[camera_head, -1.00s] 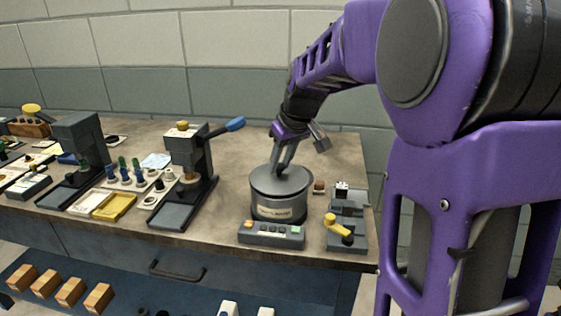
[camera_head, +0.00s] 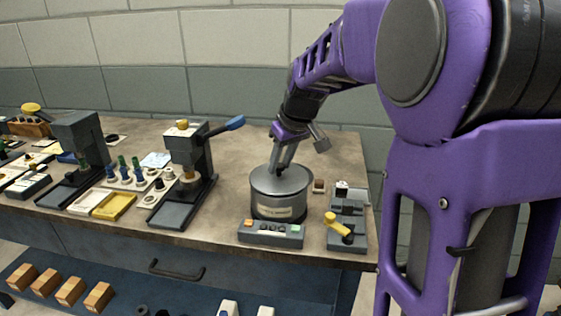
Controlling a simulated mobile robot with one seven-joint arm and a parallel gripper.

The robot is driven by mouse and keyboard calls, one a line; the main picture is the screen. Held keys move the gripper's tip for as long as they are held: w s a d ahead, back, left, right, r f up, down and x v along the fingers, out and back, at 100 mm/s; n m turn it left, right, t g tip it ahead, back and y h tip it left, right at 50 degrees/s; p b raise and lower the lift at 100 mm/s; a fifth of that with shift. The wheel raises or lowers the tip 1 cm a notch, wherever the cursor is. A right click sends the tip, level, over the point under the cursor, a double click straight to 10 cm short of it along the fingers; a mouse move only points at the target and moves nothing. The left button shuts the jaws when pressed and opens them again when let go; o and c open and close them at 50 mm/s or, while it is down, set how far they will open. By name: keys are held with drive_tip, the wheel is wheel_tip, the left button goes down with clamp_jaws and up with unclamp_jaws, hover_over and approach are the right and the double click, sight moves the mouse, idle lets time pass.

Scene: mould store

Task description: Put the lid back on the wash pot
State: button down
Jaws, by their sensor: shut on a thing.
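The wash pot (camera_head: 278,207) is a grey metal cylinder with a pale label, standing near the right end of the bench. Its grey lid (camera_head: 294,183) lies over the pot's top and looks level; whether it is fully seated I cannot tell. My gripper (camera_head: 280,171) points down at the middle of the lid, shut on it. The fingers hide the part of the lid they grip.
A control box (camera_head: 271,233) with coloured buttons sits in front of the pot. A small grey fixture with a yellow handle (camera_head: 338,224) stands to its right. A lever press (camera_head: 188,170) with a blue handle stands to the left. Bare bench lies between press and pot.

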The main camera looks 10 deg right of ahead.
drive_tip(key=shift+c, duration=0.2)
unclamp_jaws()
idle(0.4)
drive_tip(key=shift+r, duration=0.1)
drive_tip(key=shift+r+p, duration=2.7)
drive_tip(key=shift+r, duration=0.7)
clamp_jaws()
drive_tip(key=shift+f, duration=0.15)
